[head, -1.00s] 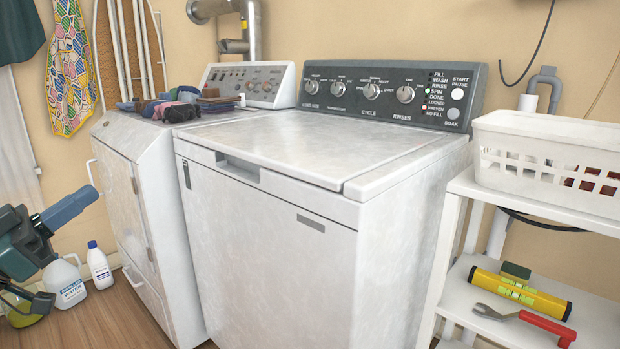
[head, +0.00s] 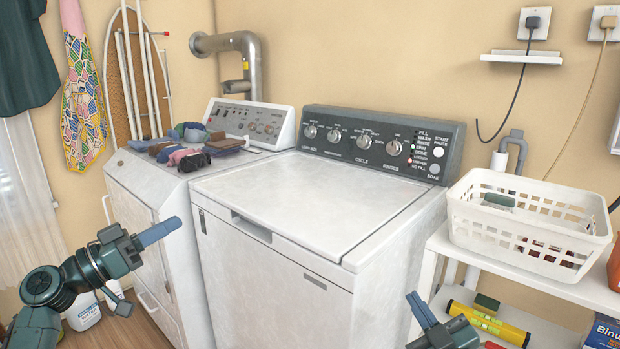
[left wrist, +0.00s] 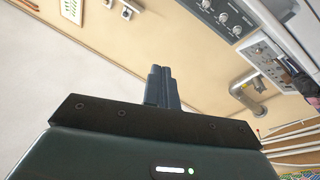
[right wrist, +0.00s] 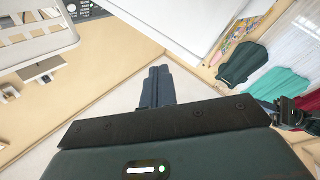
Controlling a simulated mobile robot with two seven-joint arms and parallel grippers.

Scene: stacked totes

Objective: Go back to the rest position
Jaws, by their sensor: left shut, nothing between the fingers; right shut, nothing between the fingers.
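My left gripper (head: 159,232) is in front of the dryer in the head view, its fingers together and empty, pointing up to the right. Its shut fingers also show in the left wrist view (left wrist: 160,84). My right gripper (head: 418,306) shows at the bottom of the head view, in front of the washer's right side and near the shelf. Its shut, empty fingers show in the right wrist view (right wrist: 156,84). Neither gripper appears to touch anything.
The washer (head: 290,205) has its lid down. Folded clothes (head: 185,150) lie on the dryer (head: 128,178). A white basket (head: 520,235) stands on the shelf unit (head: 450,246) at right. A yellow level (head: 490,326) lies on the lower shelf. A jug (head: 82,312) is on the floor.

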